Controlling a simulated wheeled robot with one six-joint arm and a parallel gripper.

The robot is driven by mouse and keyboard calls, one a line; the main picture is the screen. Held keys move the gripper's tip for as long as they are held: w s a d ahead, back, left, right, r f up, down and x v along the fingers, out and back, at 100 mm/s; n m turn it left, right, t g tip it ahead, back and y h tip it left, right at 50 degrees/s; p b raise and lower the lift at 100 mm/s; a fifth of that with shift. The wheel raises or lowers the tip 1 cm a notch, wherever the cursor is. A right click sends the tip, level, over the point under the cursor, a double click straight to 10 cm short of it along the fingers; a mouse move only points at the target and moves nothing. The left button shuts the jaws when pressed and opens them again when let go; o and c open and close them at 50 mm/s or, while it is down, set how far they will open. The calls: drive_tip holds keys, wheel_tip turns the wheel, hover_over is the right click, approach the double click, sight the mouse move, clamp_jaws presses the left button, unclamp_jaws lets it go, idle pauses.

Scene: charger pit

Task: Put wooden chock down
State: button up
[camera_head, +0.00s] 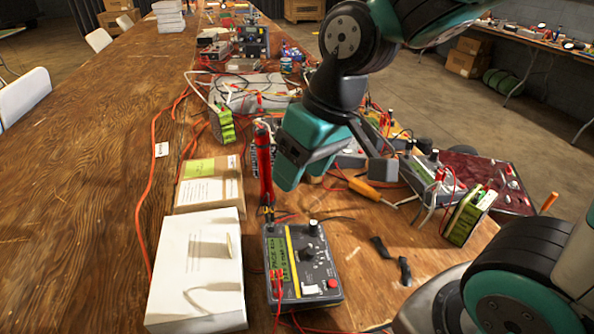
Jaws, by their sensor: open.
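My gripper (312,165) hangs over the right half of the wooden table, among test gear and cables. A small tan patch, perhaps the wooden chock (314,179), shows just under the housing. Only a sliver of it is visible, so I cannot tell its shape or whether it touches the fingers or the table. The wooden table (80,180) runs away from me.
A black meter (303,262) with a yellow-green display, a white box (200,265) and a cardboard packet (209,190) lie in front. A red cylinder (264,170) stands left of my gripper. Green-and-white packs, red leads and an orange cable crowd the right and back. The left tabletop is bare.

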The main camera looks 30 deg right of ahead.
drive_tip(key=w+d+f+m+t+h+p, duration=0.1)
drive_tip(key=w+d+f+m+h, duration=0.15)
drive_tip(key=w+d, duration=0.55)
drive_tip(key=w+d+f+m+t+h, duration=0.2)
drive_tip(key=w+d+f+m, duration=0.15)
drive_tip(key=w+d, duration=0.45)
drive_tip(key=x, duration=1.1)
drive_tip(key=shift+w+a+r, duration=0.15)
drive_tip(key=shift+w+a, duration=0.2)
drive_tip(key=shift+a, duration=0.05)
drive_tip(key=shift+a+x, duration=0.15)
drive_tip(key=shift+x, duration=1.35)
drive_tip(key=shift+a+x, duration=0.15)
drive_tip(key=shift+x, duration=1.3)
drive_tip(key=shift+s, duration=0.2)
drive_tip(key=c, duration=0.8)
